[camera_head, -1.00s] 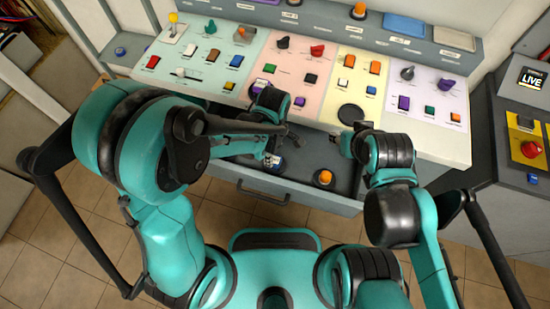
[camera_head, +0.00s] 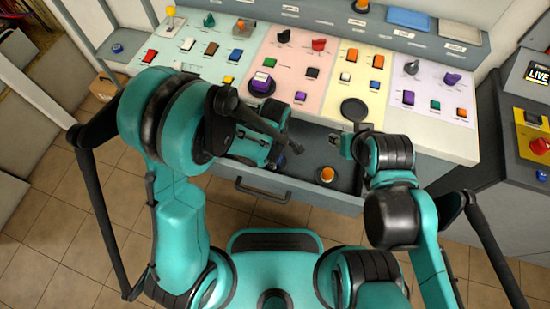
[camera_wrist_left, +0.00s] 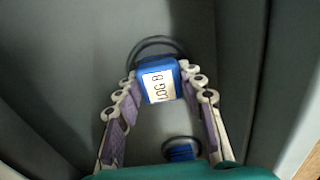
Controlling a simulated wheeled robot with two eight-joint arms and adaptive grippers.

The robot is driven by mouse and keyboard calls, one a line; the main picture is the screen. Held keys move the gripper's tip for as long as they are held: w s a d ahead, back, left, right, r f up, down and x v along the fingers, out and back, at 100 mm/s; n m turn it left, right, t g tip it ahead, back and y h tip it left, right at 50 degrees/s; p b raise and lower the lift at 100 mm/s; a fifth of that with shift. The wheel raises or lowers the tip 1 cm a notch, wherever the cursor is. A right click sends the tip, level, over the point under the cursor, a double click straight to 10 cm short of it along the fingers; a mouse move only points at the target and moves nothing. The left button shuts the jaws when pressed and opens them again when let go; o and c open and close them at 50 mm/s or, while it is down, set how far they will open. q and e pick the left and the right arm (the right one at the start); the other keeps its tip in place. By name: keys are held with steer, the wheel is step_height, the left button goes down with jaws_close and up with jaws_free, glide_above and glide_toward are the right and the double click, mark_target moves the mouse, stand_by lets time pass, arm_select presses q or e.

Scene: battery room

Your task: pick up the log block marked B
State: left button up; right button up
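The log block marked B (camera_wrist_left: 156,66) is a blue block with a white label reading "LOG B". In the left wrist view it stands between the two fingertips of my left gripper (camera_wrist_left: 158,73). The fingers are apart, one on each side of it; I cannot tell whether they touch it. In the head view my left gripper (camera_head: 280,150) is low over the open drawer (camera_head: 300,187), and the arm largely hides the block. My right gripper (camera_head: 340,145) hangs by the drawer's right side, its fingers too small to read.
A second blue object (camera_wrist_left: 182,152) sits in a dark ring nearer the wrist. An orange-topped piece (camera_head: 327,175) stands in the drawer to the right. The panel (camera_head: 330,100) of coloured switches and knobs lies behind the drawer. A yellow-topped lever (camera_head: 171,12) rises at back left.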

arm_select(q)
steer(key=c, duration=0.4)
